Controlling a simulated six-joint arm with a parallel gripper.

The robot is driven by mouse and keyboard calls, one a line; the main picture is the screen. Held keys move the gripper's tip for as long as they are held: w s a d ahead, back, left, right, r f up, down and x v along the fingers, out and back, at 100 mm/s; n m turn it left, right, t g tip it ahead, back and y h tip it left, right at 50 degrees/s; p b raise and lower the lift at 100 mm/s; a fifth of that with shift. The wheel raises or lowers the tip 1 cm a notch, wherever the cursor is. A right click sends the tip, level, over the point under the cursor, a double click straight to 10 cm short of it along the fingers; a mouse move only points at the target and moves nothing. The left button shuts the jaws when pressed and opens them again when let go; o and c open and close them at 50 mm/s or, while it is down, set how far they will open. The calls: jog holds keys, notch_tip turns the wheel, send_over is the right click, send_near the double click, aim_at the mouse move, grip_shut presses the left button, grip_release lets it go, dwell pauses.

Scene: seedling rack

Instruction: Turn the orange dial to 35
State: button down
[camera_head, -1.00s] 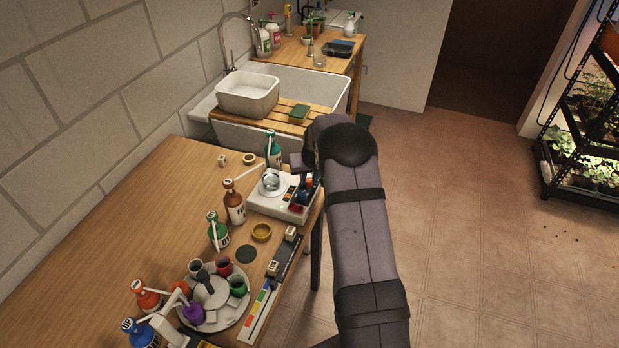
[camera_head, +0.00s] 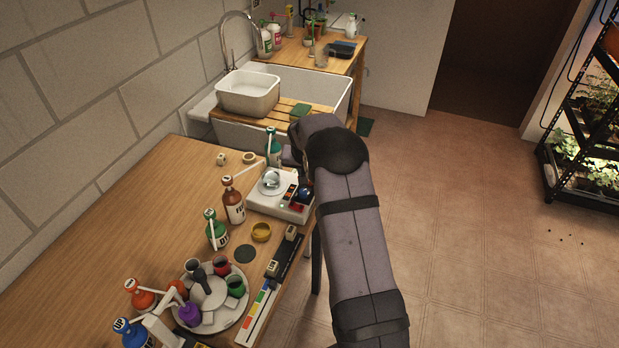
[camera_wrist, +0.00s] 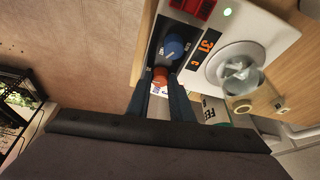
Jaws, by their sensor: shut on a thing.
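The orange dial (camera_wrist: 160,77) sits on the dark panel of a white device. In the wrist view my gripper (camera_wrist: 160,86) has its two dark fingers on either side of the dial, shut on it. The device (camera_head: 262,204) stands near the right edge of the wooden bench in the head view. Its orange digital display (camera_wrist: 207,46) appears to read 31 in the wrist view. A blue dial (camera_wrist: 174,47) sits just beyond the orange one, free of the fingers. In the head view my arm hides the gripper and the orange dial.
A glass vessel (camera_wrist: 240,76) sits on the device's round plate, close to the dials. Red switches (camera_wrist: 195,7) and a lit green lamp (camera_wrist: 227,12) are at the device's far side. A brown bottle (camera_head: 233,203) and a green-capped bottle (camera_head: 274,148) stand close around the device.

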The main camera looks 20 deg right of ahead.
jog(key=c, duration=1.6)
grip_release()
jog(key=shift+a+r, duration=0.1)
jog(key=shift+r, duration=0.05)
jog(key=shift+b+v, duration=1.25)
jog(key=shift+v, duration=2.3)
jog(key=s+a+f+n+g+y, duration=0.1)
jog(key=s+a, duration=0.4)
jog(key=s, duration=0.6)
jog(key=s+a+f+n+g, duration=0.1)
jog(key=s+a+n, duration=0.2)
jog(key=s, duration=0.8)
jog(key=s+a+f+n+g+y, duration=0.1)
jog(key=s+a+n, duration=0.2)
jog(key=s+a, duration=0.4)
jog(key=shift+s+f+g+y, duration=0.15)
jog(key=shift+s+g, duration=0.05)
jog(key=shift+s, duration=1.05)
jog(key=shift+s+f+g+y, duration=0.1)
jog(key=shift+s+g+y, duration=0.1)
jog(key=shift+s, duration=1.05)
